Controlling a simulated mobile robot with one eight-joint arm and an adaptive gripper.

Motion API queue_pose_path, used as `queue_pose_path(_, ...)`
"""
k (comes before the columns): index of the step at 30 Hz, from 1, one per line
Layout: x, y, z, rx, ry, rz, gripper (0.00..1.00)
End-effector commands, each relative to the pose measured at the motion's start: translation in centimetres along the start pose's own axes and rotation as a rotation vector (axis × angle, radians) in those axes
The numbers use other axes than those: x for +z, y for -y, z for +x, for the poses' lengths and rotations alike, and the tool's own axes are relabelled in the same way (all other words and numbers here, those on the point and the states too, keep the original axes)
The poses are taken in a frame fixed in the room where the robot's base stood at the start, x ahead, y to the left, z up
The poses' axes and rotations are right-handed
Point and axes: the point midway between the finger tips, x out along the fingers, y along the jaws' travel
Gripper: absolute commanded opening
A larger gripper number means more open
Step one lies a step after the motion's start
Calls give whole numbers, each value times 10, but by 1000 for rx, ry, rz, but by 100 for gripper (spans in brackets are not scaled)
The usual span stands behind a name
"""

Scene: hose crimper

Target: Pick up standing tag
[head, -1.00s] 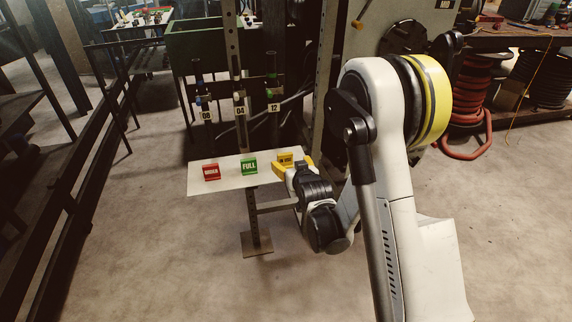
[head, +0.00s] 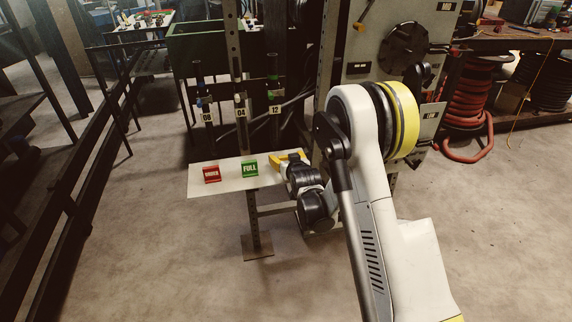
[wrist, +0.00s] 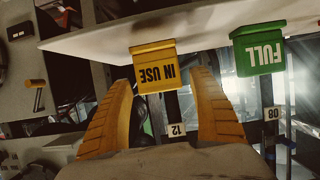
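The yellow IN USE tag (wrist: 157,66) stands on the white shelf (wrist: 90,38), which appears inverted in the wrist view. My gripper (wrist: 162,78) is open, with one yellow finger on each side of the tag's lower picture edge. Gaps show between the tag and both fingers. In the head view, my gripper (head: 289,158) is at the shelf's right end, and the yellow tag cannot be told apart from the yellow fingers. A green FULL tag (head: 250,168) and a red tag (head: 212,173) stand to the left on the shelf.
The green FULL tag (wrist: 259,50) is right of the yellow tag in the wrist view. Behind the shelf are posts with number labels, including 04 (head: 241,112) and 12 (head: 275,109). A grey machine panel (head: 375,65) stands behind my arm.

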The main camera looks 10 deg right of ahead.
Motion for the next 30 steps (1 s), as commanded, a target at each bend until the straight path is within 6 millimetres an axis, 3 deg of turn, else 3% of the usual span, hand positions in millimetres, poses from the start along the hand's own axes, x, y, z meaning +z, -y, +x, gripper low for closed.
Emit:
queue_pose_path(1,0,0,0,0,0,0,52)
queue_pose_path(3,0,0,0,0,0,0,31)
queue_pose_path(4,0,0,0,0,0,0,28)
queue_pose_path(17,-3,0,-2,0,0,0,28)
queue_pose_path(26,-43,0,-18,0,0,0,28)
queue_pose_path(30,-52,-28,-40,4,0,4,28)
